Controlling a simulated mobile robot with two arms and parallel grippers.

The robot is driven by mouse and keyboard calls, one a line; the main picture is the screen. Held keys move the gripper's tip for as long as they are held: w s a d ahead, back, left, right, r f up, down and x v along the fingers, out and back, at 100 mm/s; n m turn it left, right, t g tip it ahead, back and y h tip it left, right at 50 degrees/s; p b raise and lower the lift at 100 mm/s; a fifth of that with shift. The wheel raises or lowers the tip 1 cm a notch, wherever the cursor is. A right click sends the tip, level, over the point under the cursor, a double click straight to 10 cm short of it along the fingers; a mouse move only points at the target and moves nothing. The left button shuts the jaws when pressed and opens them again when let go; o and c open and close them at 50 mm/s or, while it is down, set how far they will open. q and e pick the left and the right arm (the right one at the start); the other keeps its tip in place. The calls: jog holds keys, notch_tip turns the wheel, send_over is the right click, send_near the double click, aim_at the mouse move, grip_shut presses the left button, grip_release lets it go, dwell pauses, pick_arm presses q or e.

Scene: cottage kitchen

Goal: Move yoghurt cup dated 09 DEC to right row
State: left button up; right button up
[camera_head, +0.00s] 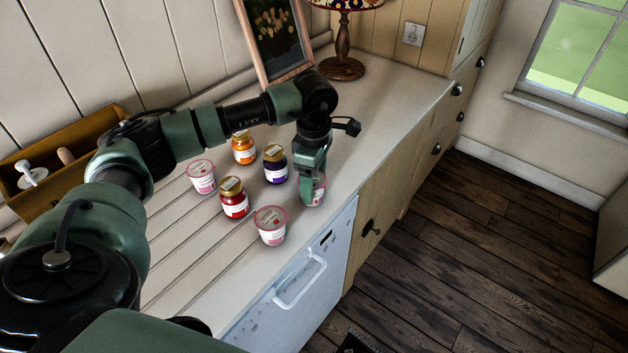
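Three white and pink yoghurt cups stand on the white counter (370,115). One yoghurt cup (201,179) is at the left, another yoghurt cup (271,228) is nearest the front. The third yoghurt cup (320,190) is at the right, close to the counter's front edge. My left gripper (310,192) points down at this right cup, and a green finger covers its left part. Whether the fingers press on it I cannot tell. The dates on the lids are too small to read. My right gripper is not in view.
An orange jar (244,151), a purple jar (276,168) and a red jar (234,203) with gold lids stand among the cups. A lamp (342,62) and a picture frame (272,40) are behind. A wooden box (60,160) is at the left. The counter's right end is clear.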

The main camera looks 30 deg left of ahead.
pick_arm(q)
jog(key=shift+o, duration=0.5)
jog(key=shift+r, duration=0.3)
jog(key=shift+w+r, duration=0.1)
jog(key=shift+r, duration=0.25)
notch_tip(320, 180, up, 11)
jog(key=b, duration=0.3)
jog(key=shift+f, duration=0.1)
